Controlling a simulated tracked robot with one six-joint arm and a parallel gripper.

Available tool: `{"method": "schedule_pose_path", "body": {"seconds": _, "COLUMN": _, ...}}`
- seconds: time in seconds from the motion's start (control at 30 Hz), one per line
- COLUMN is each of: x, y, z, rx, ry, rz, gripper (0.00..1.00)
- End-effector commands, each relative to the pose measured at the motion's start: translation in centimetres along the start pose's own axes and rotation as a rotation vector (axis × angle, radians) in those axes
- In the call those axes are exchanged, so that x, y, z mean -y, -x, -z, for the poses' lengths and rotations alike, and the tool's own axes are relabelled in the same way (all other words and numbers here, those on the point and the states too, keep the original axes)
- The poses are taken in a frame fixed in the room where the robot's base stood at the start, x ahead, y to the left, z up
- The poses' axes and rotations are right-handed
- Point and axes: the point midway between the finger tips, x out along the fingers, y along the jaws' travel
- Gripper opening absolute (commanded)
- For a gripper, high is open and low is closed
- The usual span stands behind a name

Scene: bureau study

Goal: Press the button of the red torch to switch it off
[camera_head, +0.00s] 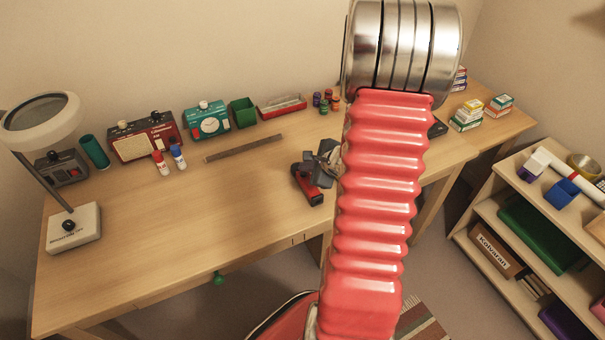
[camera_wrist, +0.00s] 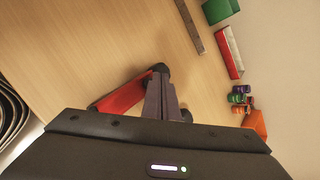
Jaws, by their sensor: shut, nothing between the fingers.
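The red torch (camera_head: 313,197) lies on the desk near its front edge, in the middle of the head view, with a red body and dark ends. It also shows in the wrist view (camera_wrist: 121,96), lying aslant, partly behind my fingers. My gripper (camera_head: 322,163) is shut and empty, with its fingers over or beside the torch. In the wrist view the shut fingertips (camera_wrist: 160,80) overlap the torch near its dark end. I cannot tell whether they touch it. The torch's button is not discernible, and I cannot tell whether its light is on.
A long brown strip (camera_head: 243,148) lies behind and left of the torch. A red tray (camera_head: 282,108), green box (camera_head: 244,112), radio (camera_head: 145,138) and small coloured pots (camera_head: 327,102) line the back. A magnifier lamp (camera_head: 73,227) stands left. The desk left of the torch is clear.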

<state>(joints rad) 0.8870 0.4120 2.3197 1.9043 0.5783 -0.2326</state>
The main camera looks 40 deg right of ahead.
Motion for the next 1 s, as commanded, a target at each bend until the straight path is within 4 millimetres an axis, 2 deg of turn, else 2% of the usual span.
{"method": "schedule_pose_path", "body": {"seconds": 1.0, "x": 3.1, "y": 4.2, "z": -3.0, "rx": 0.0, "ry": 0.001, "rz": 0.001, "gripper": 0.0}}
